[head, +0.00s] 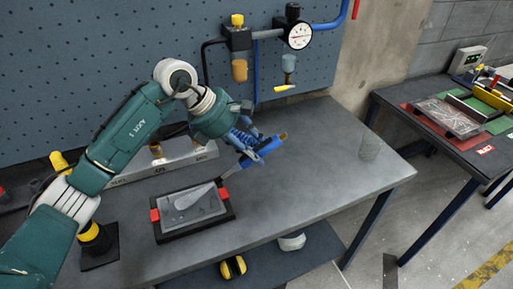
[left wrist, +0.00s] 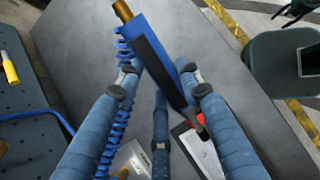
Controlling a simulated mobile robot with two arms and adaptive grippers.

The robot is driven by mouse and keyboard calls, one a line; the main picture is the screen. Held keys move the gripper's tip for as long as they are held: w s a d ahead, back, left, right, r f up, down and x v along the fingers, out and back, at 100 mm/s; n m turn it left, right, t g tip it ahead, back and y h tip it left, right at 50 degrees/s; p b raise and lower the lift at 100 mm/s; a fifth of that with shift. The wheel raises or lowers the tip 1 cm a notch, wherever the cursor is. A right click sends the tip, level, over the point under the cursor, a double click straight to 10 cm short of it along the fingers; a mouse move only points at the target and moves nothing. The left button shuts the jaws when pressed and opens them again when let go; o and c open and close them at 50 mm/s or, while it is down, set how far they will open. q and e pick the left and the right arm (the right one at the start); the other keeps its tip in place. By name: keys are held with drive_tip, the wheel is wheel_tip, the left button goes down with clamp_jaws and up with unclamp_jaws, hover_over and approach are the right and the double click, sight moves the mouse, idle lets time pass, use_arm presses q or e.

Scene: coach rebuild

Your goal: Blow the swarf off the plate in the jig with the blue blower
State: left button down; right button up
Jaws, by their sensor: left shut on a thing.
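My left gripper (head: 250,143) is shut on the blue blower (head: 268,147) and holds it above the bench, behind and right of the jig (head: 229,213). The blower's thin nozzle points down and left at the plate (head: 208,209). The plate lies in the dark jig between two red clamps; I cannot make out separate swarf. In the left wrist view, the fingers close around the blower (left wrist: 155,60), and part of the jig's red clamp (left wrist: 181,129) shows. My right gripper is not in view.
A long grey metal bar (head: 170,165) lies behind the jig. A clear cup (head: 370,148) stands at the bench's right end. A gauge (head: 299,36) and regulator hang on the blue pegboard. The bench right of the jig is clear. A second table (head: 465,150) holds trays.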

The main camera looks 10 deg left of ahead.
use_arm(q)
drive_tip(key=shift+s+a+f, duration=0.2)
drive_tip(key=shift+s+f, duration=0.1)
drive_tip(key=shift+s, duration=0.3)
drive_tip(key=shift+s+a+f, duration=0.2)
drive_tip(key=shift+s+f, duration=0.1)
drive_tip(key=shift+s, duration=0.3)
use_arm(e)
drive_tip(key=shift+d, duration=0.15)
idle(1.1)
use_arm(q)
drive_tip(key=shift+w+a, duration=0.1)
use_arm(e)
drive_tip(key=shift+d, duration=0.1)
use_arm(q)
drive_tip(key=c, duration=2.1)
unclamp_jaws()
clamp_jaws()
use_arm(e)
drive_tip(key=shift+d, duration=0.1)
use_arm(q)
drive_tip(key=shift+r, duration=0.1)
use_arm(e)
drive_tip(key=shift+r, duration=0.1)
use_arm(q)
drive_tip(key=shift+r+p, duration=1.45)
drive_tip(key=shift+r, duration=1.45)
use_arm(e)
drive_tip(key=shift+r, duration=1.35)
